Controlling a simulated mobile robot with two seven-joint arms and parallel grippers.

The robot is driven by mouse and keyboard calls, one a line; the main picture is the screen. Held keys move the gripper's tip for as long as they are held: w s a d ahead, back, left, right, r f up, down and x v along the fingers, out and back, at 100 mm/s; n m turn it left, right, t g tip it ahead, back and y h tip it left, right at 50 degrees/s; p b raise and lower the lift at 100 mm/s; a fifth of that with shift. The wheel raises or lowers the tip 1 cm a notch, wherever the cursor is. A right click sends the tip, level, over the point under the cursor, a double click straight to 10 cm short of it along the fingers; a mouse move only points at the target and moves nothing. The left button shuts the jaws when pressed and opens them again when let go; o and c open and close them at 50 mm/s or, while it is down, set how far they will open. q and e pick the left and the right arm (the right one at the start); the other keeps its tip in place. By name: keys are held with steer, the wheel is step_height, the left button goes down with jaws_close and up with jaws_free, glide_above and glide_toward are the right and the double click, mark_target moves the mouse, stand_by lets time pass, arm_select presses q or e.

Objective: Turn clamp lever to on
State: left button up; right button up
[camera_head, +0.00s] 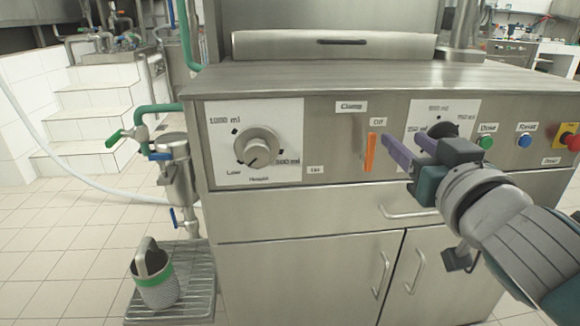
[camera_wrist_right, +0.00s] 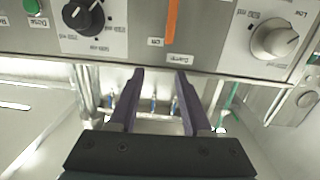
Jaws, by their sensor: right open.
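The clamp lever (camera_head: 370,152) is a thin orange bar, roughly upright on the steel front panel. A "Clamp" label (camera_head: 351,106) is above it, and a small label that looks like "Off" (camera_head: 378,121) is by its top end. Another small label (camera_head: 315,169) is lower left. My right gripper (camera_head: 403,148) is open and empty, its purple fingers just right of the lever in the head view. In the right wrist view, which is upside down, the lever (camera_wrist_right: 171,20) lies beyond the gripper's open fingertips (camera_wrist_right: 160,75). No contact is visible. My left gripper is not in view.
A grey knob (camera_head: 257,147) is left of the lever, and a black knob (camera_head: 443,130) is partly behind my right gripper. Green (camera_head: 485,142), blue (camera_head: 524,141) and red (camera_head: 570,142) buttons are further right. A drawer handle (camera_head: 408,211) sticks out below.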

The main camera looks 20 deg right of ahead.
mark_target(374, 137)
steer(key=shift+t, duration=0.3)
steer(key=w+f+b, duration=0.1)
steer(key=w, duration=0.2)
steer(key=w+d+f+b, duration=0.1)
steer(key=w, duration=0.2)
steer(key=w+f+b, duration=0.1)
steer(key=w+b, duration=0.1)
steer(key=w, duration=0.1)
steer(key=shift+w+d+f, duration=0.15)
steer(key=shift+w+d, duration=0.05)
steer(key=shift+w, duration=0.1)
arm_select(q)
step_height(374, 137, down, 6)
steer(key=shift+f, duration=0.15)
arm_select(e)
steer(key=shift+w+d, duration=0.15)
steer(key=shift+w, duration=0.35)
jaws_close()
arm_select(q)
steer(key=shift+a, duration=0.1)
